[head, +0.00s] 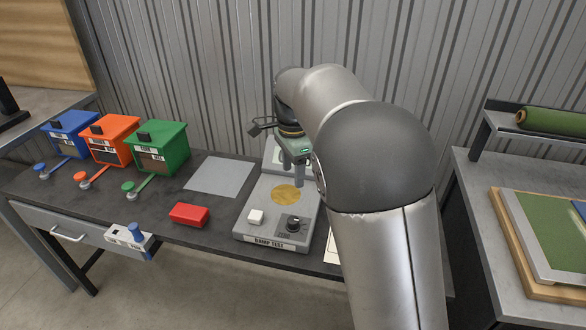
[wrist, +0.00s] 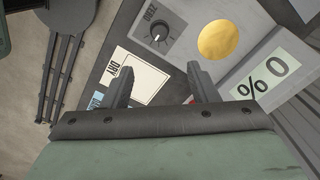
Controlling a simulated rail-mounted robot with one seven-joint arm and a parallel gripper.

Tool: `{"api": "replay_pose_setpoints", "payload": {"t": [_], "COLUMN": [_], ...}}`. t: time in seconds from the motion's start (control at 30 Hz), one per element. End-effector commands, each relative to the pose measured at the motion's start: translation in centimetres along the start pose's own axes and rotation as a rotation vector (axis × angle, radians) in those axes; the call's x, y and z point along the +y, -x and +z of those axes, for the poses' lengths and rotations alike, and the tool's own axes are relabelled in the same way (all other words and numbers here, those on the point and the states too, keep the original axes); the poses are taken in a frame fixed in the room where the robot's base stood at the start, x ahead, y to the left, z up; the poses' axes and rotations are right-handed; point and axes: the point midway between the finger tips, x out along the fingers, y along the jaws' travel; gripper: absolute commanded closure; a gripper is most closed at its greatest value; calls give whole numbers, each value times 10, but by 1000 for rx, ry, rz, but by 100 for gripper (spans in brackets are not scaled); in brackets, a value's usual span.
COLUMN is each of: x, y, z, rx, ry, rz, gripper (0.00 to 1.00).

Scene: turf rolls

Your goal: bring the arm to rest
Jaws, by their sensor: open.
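My arm reaches over the dark bench (head: 221,236) from the right. In the head view my gripper (head: 299,180) points down above the grey damp-test unit (head: 265,222), partly hidden by my arm. In the wrist view my gripper (wrist: 161,78) shows two fingers spread apart with nothing held between them. The unit's black dial (wrist: 158,36), gold disc (wrist: 218,40) and display reading "% 0" (wrist: 265,82) lie beyond the fingers. A pale card marked DRY (wrist: 145,72) lies beside the unit, partly behind the left finger.
Blue (head: 70,134), orange (head: 112,139) and green (head: 160,148) boxes with levers stand at the bench's left. A red block (head: 189,215) and a grey sheet (head: 220,177) lie between them and the unit. A second table (head: 478,222) with turf stands right.

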Motion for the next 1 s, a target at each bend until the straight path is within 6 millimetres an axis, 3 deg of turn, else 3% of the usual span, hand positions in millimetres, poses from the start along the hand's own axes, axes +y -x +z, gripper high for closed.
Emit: {"api": "replay_pose_setpoints", "payload": {"t": [0.27, 0.37, 0.47, 0.63, 0.8, 0.9, 1.0], "x": [1, 13, 50, 156, 257, 298, 322], "y": [0, 2, 5, -1, -26, -43, -55], "z": [0, -7, -21, -34, -23, -15, -10], "rx": [-1, -11, -34, -56, -22, 4, 19], "ry": [1, 33, 138, 482, 845, 1003, 1100], "rz": [0, -1, -11, -44, -56, -45, -33], "gripper": [46, 46, 46, 46, 46, 46, 46]}}
